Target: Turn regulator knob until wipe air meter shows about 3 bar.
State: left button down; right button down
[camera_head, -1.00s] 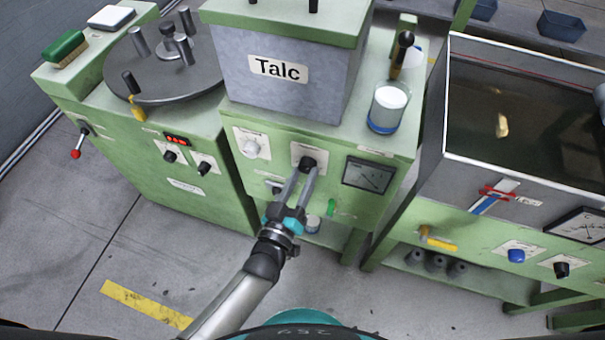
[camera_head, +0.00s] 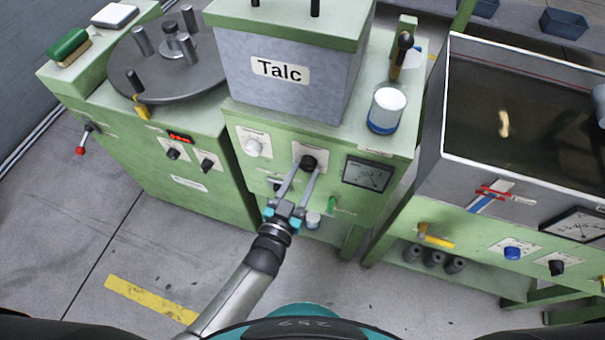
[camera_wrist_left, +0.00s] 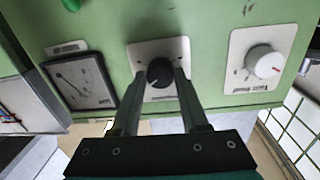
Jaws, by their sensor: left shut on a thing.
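The black regulator knob (camera_head: 309,161) sits on a white plate on the green front panel, below the Talc box. My left gripper (camera_head: 306,171) reaches up to it from below and is shut on it. In the left wrist view the knob (camera_wrist_left: 159,72) sits between the two fingertips (camera_wrist_left: 161,76), one on each side. The square dark-faced meter (camera_head: 368,174) is right of the knob in the head view. In the left wrist view the meter (camera_wrist_left: 82,80) is at the left with a slanting needle; its scale is too small to read. My right gripper is not in view.
A white knob (camera_head: 253,148) is left of the black one. The grey Talc box (camera_head: 290,85) and a glass of white powder (camera_head: 386,109) stand above the panel. A water tank (camera_head: 525,125) is at the right. The floor at lower left is clear.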

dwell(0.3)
pick_arm(q)
jog(key=shift+c, duration=2.1)
grip_release()
jog(key=shift+s, duration=0.1)
jog(key=p+v, duration=0.1)
jog(key=v, duration=1.4)
jog(key=shift+p, duration=0.4)
jog(key=shift+a, duration=0.1)
jog(key=s+a+f+n+g+y, duration=0.1)
jog(key=s+a+f+g+y, duration=0.2)
jog(key=f, duration=0.7)
jog(key=s+a+f+g+y, duration=0.1)
jog(key=s+a+f+g, duration=0.4)
jog(key=f, duration=0.6)
jog(key=s+a+f+g+y, duration=0.1)
jog(key=s+a+f+g, duration=0.1)
jog(key=s, duration=0.5)
jog(key=s+a+f+n+g+y, duration=0.1)
jog(key=s+a+f+g, duration=0.2)
jog(key=s+f+g, duration=0.2)
jog(key=shift+s+f+n+g, duration=0.15)
jog(key=shift+s+n+g, duration=0.2)
jog(key=shift+s, duration=0.55)
